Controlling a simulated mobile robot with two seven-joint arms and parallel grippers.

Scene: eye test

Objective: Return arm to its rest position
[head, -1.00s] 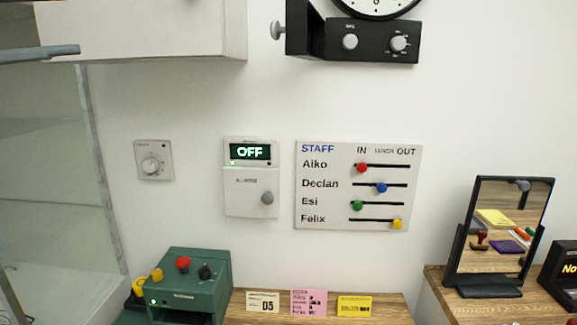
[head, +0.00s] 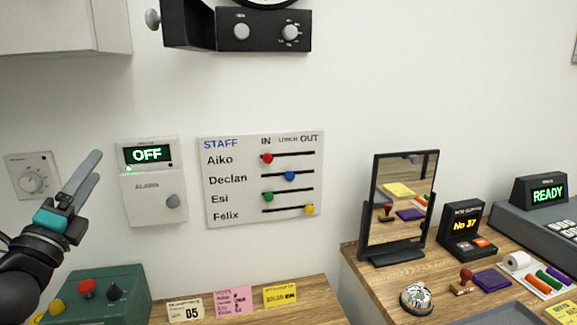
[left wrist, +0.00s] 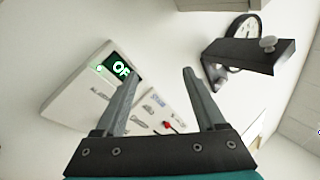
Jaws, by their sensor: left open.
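My left gripper (head: 97,165) is at the left of the head view, with its two grey fingers pointing up and right. It is open, with nothing between the fingers. It is in front of the wall, left of the white alarm box (head: 150,200). In the left wrist view the spread fingers of my left gripper (left wrist: 161,80) frame bare wall and part of the staff board (left wrist: 155,108). The alarm box's display (head: 147,154) reads OFF, and its lower cover looks shut. My right gripper is in neither view.
A green box with buttons (head: 118,285) stands below my left arm. A dial plate (head: 20,160) is beside the gripper. The staff board (head: 225,175) and a dark knobbed box (head: 265,38) are on the wall. A mirror (head: 400,250) and desk items stand right.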

